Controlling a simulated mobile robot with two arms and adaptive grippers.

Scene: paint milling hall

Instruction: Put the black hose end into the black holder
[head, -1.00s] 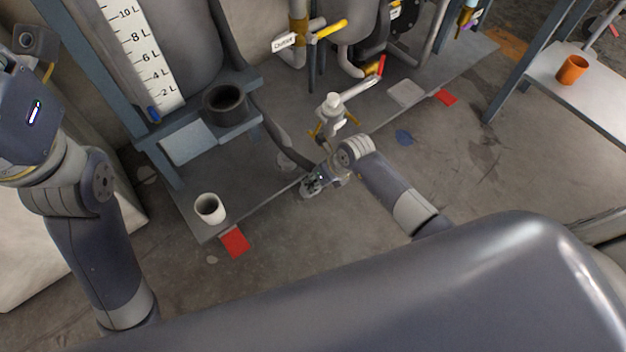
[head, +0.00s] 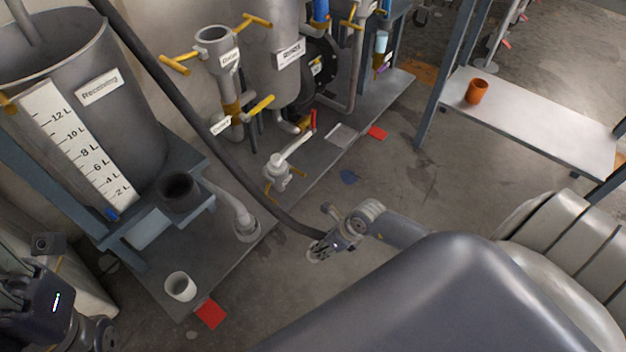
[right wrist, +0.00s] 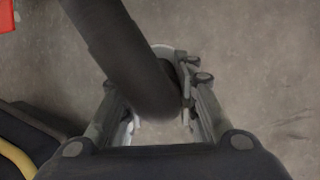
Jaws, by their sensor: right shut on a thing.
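The black hose (head: 222,153) comes down from the top left of the head view, past the tanks, to my right gripper (head: 322,247). My right gripper is shut on the hose near its end, out over the floor beyond the platform edge. In the right wrist view the hose (right wrist: 118,55) runs from the top left in between the fingers (right wrist: 160,112); its tip is hidden. The black holder (head: 178,204) is an upright, open-topped cup on the blue-grey bracket, left of and apart from the gripper. My left gripper (head: 18,290) is partly in view at the lower left; its fingers are unclear.
The receiving tank (head: 95,128) stands behind the holder. A white cup (head: 180,290) stands at the platform's front. A white valve (head: 278,172) and grey pipe (head: 240,215) rise between holder and gripper. An orange cup (head: 476,92) stands on a right-hand table (head: 540,120).

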